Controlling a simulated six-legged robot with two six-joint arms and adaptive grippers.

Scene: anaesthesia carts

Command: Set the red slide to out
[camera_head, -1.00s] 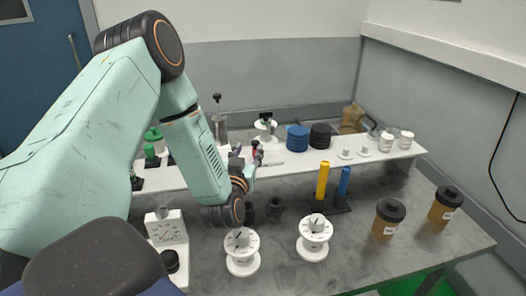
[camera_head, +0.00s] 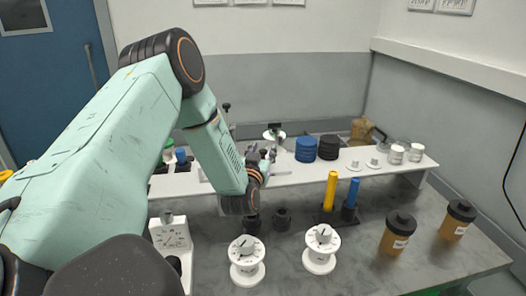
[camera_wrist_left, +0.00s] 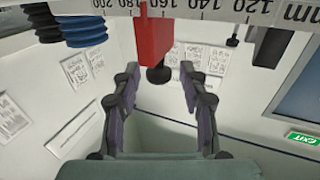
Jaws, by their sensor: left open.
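The red slide (camera_wrist_left: 153,38) shows at the top middle of the left wrist view, on a white scale (camera_wrist_left: 225,10) with printed mm numbers. A dark round knob sits at the slide's end. My left gripper (camera_wrist_left: 160,82) is open, with its two fingers spread to either side of the knob. I see no contact between the fingers and the slide. In the head view my left gripper (camera_head: 262,158) is at the back white shelf, and I cannot make out the slide there. My right gripper is not in view.
Blue (camera_head: 306,150) and black (camera_head: 328,148) ribbed pieces stand on the white shelf (camera_head: 400,172). On the grey bench are two white dials (camera_head: 246,262) (camera_head: 321,250), yellow (camera_head: 331,190) and blue (camera_head: 352,192) cylinders, and two brown jars (camera_head: 397,235) (camera_head: 457,220).

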